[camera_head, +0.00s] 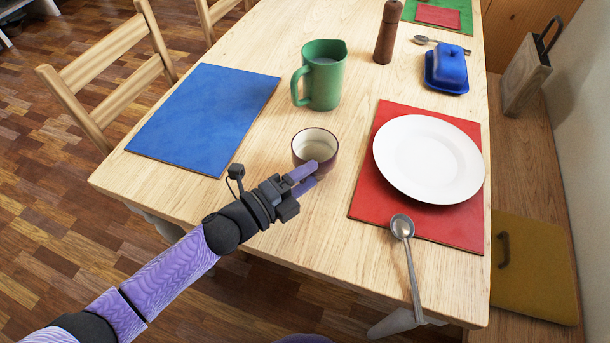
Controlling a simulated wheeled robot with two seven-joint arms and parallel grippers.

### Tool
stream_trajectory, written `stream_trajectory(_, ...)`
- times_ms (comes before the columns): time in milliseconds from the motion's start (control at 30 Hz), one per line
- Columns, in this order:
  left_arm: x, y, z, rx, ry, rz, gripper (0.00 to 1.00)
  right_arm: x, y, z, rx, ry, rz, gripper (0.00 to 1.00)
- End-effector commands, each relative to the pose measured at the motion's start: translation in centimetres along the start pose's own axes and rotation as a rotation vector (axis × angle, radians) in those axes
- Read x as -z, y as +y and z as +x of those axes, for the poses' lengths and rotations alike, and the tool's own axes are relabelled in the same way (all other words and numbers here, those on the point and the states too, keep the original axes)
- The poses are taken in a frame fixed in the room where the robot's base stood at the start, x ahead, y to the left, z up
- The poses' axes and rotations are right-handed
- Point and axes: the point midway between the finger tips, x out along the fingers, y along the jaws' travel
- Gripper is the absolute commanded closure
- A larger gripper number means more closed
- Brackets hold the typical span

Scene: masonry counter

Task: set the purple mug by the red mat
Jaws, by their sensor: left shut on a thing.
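The purple mug (325,172), pale inside, stands upright on the wooden table just left of the red mat (365,201), with a gap of bare wood between them. My left gripper (308,178) reaches in from the lower left and is shut on the mug at its near side. The fingers hide part of the mug's near wall. A white plate (428,158) lies on the red mat. My right gripper is not in view.
A blue mat (205,115) lies on the left. A green pitcher (324,77) stands behind the mug. A spoon (409,255) lies across the red mat's near edge. A pepper mill (388,32) and a blue butter dish (447,68) stand farther back. Bare wood lies in front of the mug.

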Motion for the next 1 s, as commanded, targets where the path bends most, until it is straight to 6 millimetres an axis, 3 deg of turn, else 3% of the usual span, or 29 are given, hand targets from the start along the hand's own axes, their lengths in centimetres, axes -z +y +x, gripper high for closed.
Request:
stream_trajectory(33, 0.0, 0.2, 0.0, 0.000, 0.000, -0.001, 0.42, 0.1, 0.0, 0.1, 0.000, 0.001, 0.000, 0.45)
stream_trajectory(200, 0.0, 0.1, 0.0, 0.000, 0.000, -0.001, 0.10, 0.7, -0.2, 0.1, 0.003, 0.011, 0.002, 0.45)
stream_trajectory(667, 0.0, -0.4, -0.3, -0.001, -0.001, -0.001, 0.10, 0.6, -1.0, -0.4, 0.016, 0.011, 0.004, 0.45)
stream_trajectory(1000, 0.0, -0.3, -8.5, -0.005, -0.002, -0.002, 0.10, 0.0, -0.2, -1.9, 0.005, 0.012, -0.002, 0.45)
